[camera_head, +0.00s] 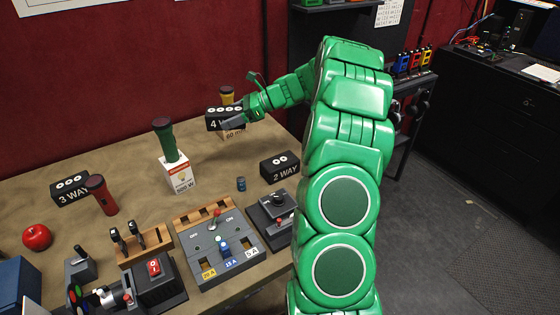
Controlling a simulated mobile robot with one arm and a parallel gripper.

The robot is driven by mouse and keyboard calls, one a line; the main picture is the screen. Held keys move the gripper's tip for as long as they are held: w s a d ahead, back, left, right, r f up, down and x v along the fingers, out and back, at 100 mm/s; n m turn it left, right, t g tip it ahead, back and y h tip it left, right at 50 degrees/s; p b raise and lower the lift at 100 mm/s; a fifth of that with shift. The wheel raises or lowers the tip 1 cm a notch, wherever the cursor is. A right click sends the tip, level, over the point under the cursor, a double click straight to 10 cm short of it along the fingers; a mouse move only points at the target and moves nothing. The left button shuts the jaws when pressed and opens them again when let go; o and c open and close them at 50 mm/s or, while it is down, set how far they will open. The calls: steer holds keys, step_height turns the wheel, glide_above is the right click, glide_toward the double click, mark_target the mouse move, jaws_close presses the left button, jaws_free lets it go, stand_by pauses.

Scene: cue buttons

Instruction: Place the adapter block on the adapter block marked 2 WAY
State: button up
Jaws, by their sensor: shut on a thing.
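My gripper (238,122) is at the end of my green arm, toward the back of the table. It is shut on a black adapter block marked 4 (213,124), with white sockets on its top; my gripper hides the rest of its label. The block marked 2 WAY (280,168) rests on the table to the right and nearer, apart from my gripper. Another black block, marked 3 WAY (72,190), sits at the left of the table.
A green flashlight (165,140) stands on a white 500 W box (178,175) between the blocks. A yellow object (227,95) is behind my gripper.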

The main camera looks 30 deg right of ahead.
steer(key=s+d+r+m+t+h, duration=0.1)
steer(key=s+d, duration=0.2)
steer(key=s, duration=0.4)
steer(key=s+d+r+m+t, duration=0.1)
steer(key=s+d+r, duration=0.1)
steer(key=s+d, duration=0.3)
steer(key=s+a+m+t+h, duration=0.2)
steer(key=s+a, duration=0.1)
steer(key=s, duration=1.2)
glide_above(285, 161)
steer(key=f, duration=0.8)
steer(key=shift+s+a+f, duration=0.2)
steer(key=shift+s+f, duration=0.05)
steer(key=shift+f, duration=0.05)
steer(key=shift+w+d+f, duration=0.1)
steer(key=shift+w+f, duration=0.15)
steer(key=shift+f, duration=1.65)
